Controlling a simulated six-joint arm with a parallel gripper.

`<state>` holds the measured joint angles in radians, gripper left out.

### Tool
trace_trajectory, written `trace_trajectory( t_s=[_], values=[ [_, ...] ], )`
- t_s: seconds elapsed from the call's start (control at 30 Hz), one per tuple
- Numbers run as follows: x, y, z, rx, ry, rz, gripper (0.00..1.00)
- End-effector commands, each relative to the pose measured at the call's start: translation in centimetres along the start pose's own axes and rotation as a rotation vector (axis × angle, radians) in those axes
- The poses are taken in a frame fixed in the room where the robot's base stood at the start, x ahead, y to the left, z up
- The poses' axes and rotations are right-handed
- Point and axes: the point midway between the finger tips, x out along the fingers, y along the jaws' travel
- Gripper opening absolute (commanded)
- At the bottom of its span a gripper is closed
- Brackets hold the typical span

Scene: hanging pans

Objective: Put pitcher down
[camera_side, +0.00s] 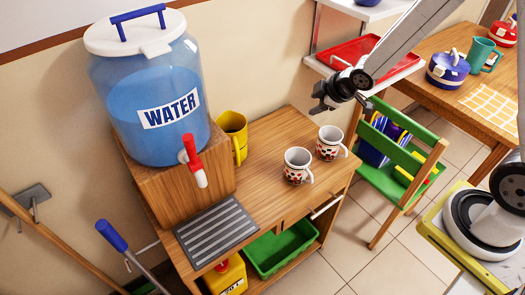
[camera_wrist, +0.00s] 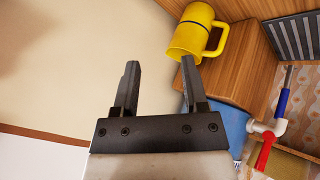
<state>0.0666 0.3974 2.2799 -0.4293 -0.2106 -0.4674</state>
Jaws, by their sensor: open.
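A yellow pitcher (camera_side: 232,138) with a handle stands upright on the wooden cabinet top, against the wall just right of the water dispenser's block. It also shows at the top of the wrist view (camera_wrist: 191,38), beyond my fingertips and apart from them. My gripper (camera_side: 321,104) is in the air in front of the wall, above and to the right of the cabinet top. In the wrist view its two fingers (camera_wrist: 160,65) are spread with nothing between them. A teal pitcher (camera_side: 481,54) stands on the far table at the right.
The water dispenser (camera_side: 150,85) with a red-handled tap (camera_side: 192,150) stands on a wooden block beside a striped grate (camera_side: 216,232). Two patterned mugs (camera_side: 297,166) (camera_side: 330,142) occupy the cabinet's right part. A green chair (camera_side: 400,165) and a red tray (camera_side: 355,58) on a shelf are nearby.

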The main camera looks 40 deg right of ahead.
Motion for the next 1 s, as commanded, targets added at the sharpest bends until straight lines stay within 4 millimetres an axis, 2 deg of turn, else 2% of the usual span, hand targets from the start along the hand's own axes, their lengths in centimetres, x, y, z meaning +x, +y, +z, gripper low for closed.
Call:
trace_trajectory(
  t_s=[0.03, 0.3, 0.5, 0.7, 1.0],
  values=[
    [-1.3, -0.5, 0.5, 0.079, -0.04, -0.009, 0.56],
    [-7.6, -5.1, 3.8, 0.542, -0.27, -0.079, 0.56],
    [-10.6, -8.2, 5.3, 0.766, -0.386, -0.122, 0.56],
    [-11.5, -9.2, 5.7, 0.836, -0.424, -0.137, 0.56],
    [-11.5, -9.2, 5.7, 0.834, -0.423, -0.136, 0.56]
  ],
)
